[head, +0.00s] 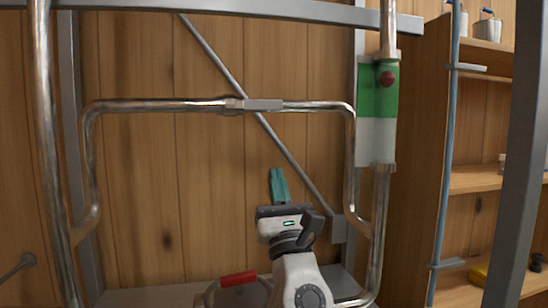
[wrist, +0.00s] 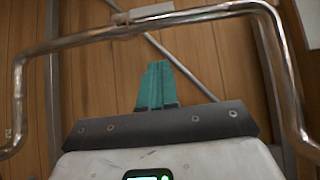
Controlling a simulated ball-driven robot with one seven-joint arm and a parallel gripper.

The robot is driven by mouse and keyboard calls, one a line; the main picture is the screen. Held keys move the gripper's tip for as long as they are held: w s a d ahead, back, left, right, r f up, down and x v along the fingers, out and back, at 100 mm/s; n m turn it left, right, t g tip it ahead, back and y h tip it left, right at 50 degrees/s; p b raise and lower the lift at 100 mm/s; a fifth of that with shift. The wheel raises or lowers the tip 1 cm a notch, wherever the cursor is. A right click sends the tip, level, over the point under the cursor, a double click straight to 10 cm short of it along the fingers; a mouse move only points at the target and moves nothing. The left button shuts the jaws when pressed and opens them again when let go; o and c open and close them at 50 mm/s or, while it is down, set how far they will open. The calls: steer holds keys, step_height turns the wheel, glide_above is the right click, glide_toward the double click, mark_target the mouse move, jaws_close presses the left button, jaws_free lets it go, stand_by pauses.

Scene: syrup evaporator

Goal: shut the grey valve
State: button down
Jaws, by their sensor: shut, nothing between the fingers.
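The grey valve (head: 262,104) has a flat, light grey lever on the horizontal run of the metal pipe, at the upper middle of the head view. Its lever looks roughly in line with the pipe. It also shows at the top of the wrist view (wrist: 145,12). My gripper (head: 278,172) has teal fingers and is shut and empty. It points up, below and slightly right of the valve in the head view, with a clear gap between them. In the wrist view the shut fingers (wrist: 157,64) point towards the pipe and touch nothing.
The bent metal pipe (head: 170,104) frames my arm on the left, top and right. A red-handled part (head: 238,279) sits low beside my arm. A diagonal brace (head: 215,52) crosses the wooden wall behind. Shelves (head: 480,180) stand at right.

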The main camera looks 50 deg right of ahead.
mark_target(255, 105)
steer(key=s+a+r+p+x, duration=0.1)
steer(key=p+x, duration=0.4)
steer(key=x, duration=0.7)
steer(key=shift+s+r, duration=0.3)
steer(key=shift+r, duration=0.35)
